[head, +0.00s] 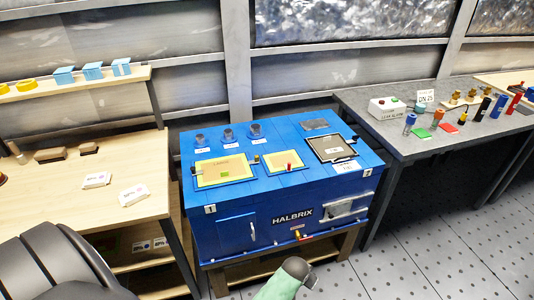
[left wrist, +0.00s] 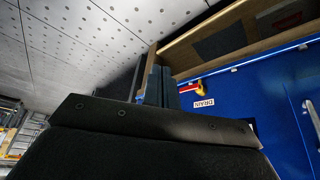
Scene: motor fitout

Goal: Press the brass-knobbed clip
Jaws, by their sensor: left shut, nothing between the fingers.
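The blue HALBRIX machine (head: 262,236) stands on a wooden stand. On its top, a small dark upright part (head: 256,159) stands by the left yellow panel (head: 215,181). A red-topped part (head: 289,167) stands on the right yellow panel (head: 271,163). A small clip-like part (head: 354,139) sits by the dark-framed panel (head: 322,152). I cannot tell which part has the brass knob. My left gripper (left wrist: 158,84) shows in the left wrist view, its fingers together and empty, apart from the machine. I cannot make out its fingers in the head view. My right gripper is not in view.
A red and yellow drain valve (head: 298,234) sticks out low on the machine's front; it also shows in the left wrist view (left wrist: 195,88). A wooden bench (head: 70,205) stands left, a grey table (head: 372,107) with several coloured parts right. The floor (head: 440,230) at front right is clear.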

